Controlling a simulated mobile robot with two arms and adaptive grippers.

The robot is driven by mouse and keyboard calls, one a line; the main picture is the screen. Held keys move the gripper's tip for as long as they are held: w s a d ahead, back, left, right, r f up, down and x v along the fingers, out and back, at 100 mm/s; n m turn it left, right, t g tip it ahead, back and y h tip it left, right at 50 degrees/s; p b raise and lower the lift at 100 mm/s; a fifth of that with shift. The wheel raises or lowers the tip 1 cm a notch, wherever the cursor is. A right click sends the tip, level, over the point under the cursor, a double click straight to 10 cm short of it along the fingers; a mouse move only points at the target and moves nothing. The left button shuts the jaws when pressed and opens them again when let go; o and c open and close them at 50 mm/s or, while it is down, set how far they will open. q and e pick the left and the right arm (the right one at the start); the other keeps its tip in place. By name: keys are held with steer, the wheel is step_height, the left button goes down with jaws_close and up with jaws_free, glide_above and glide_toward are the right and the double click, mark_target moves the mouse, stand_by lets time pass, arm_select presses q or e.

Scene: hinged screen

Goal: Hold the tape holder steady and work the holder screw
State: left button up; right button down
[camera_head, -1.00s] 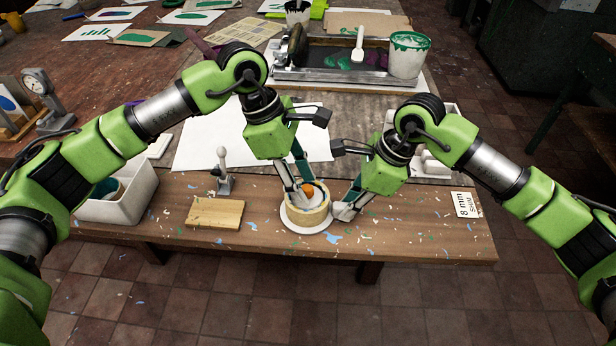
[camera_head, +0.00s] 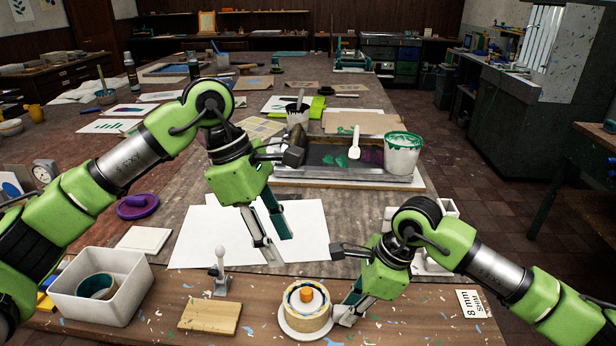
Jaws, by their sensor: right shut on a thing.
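The tape holder (camera_head: 320,321) is a round pale-yellow piece with a dark and white ring in its top, on a white round base (camera_head: 291,333). The holder screw shows as an orange knob (camera_head: 307,295) at its middle. My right gripper (camera_head: 343,311) is shut on the right side of the holder; its fingertips are partly hidden against it. My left gripper (camera_head: 279,251) is raised, open and empty, above the white paper, behind and to the left of the holder.
A white bin (camera_head: 130,313) holding a roll (camera_head: 96,286) is further left. An "8 mm" card (camera_head: 474,304) lies right. A screen frame (camera_head: 345,172) and a green-rimmed bucket (camera_head: 402,158) are behind.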

steer(key=shift+f, duration=0.15)
steer(key=c, duration=1.8)
jaws_free()
steer(key=shift+c, duration=0.2)
steer(key=v, duration=1.2)
steer(key=shift+w, duration=0.15)
